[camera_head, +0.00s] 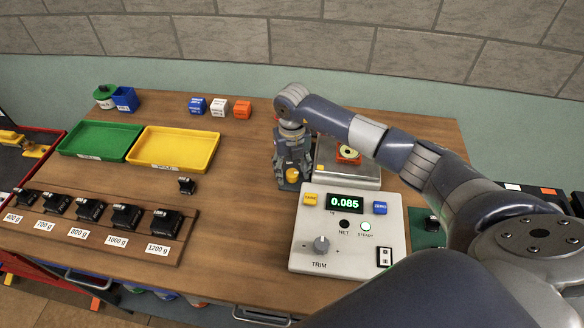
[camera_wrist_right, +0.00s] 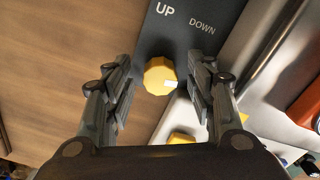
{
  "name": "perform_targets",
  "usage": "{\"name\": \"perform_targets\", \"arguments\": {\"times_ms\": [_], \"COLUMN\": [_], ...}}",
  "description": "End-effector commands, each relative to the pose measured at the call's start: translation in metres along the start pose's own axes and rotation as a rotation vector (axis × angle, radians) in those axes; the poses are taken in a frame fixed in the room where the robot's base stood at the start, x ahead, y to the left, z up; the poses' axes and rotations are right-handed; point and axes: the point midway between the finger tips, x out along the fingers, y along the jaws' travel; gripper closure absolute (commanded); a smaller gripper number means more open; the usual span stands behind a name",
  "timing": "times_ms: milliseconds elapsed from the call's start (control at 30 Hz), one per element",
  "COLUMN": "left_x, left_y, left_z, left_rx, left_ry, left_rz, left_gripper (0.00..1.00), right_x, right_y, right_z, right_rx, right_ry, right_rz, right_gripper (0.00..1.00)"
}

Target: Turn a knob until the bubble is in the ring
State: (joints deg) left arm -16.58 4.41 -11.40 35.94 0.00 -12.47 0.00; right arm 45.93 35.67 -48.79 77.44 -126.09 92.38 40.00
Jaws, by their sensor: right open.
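My right gripper (camera_head: 292,172) points down at the left side of the scale. In the right wrist view my right gripper (camera_wrist_right: 160,95) is open, with one finger on each side of a yellow knob (camera_wrist_right: 160,76); I cannot tell whether they touch it. The knob sits by a dark plate (camera_wrist_right: 195,25) marked UP and DOWN. The yellow knob also shows in the head view (camera_head: 292,175). A round yellow-green bubble level (camera_head: 347,152) in an orange-red base lies on the steel scale plate (camera_head: 345,174), partly behind my arm; its bubble is too small to judge. My left gripper is out of view.
The scale's control panel (camera_head: 348,255) reads 0.085 and has a grey TRIM knob (camera_head: 321,244). A rack of black weights (camera_head: 100,222) lies at the left, behind it a green tray (camera_head: 98,140) and a yellow tray (camera_head: 174,148). Small cubes (camera_head: 219,107) stand at the back.

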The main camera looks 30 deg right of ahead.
Motion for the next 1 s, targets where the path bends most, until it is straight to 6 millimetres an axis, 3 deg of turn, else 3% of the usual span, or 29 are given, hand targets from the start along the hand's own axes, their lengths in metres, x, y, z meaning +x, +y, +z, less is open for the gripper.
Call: {"name": "perform_targets", "arguments": {"times_ms": [133, 333, 667, 1000], "left_x": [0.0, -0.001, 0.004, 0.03], "left_y": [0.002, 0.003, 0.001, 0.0], "left_z": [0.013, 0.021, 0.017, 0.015], "left_rx": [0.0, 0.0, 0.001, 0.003], "left_ry": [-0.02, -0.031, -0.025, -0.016], "left_rz": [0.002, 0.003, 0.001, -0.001], "left_gripper": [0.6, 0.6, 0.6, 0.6], "right_x": [0.0, 0.0, 0.001, 0.004], "right_y": [0.0, 0.0, 0.0, 0.0], "right_z": [0.0, 0.0, 0.0, 0.001], "right_rx": [0.0, 0.0, -0.023, -0.212], "right_ry": [0.0, 0.0, 0.0, -0.003], "right_rz": [0.0, 0.0, 0.0, 0.0], "right_gripper": [0.49, 0.94, 0.94, 0.94]}}
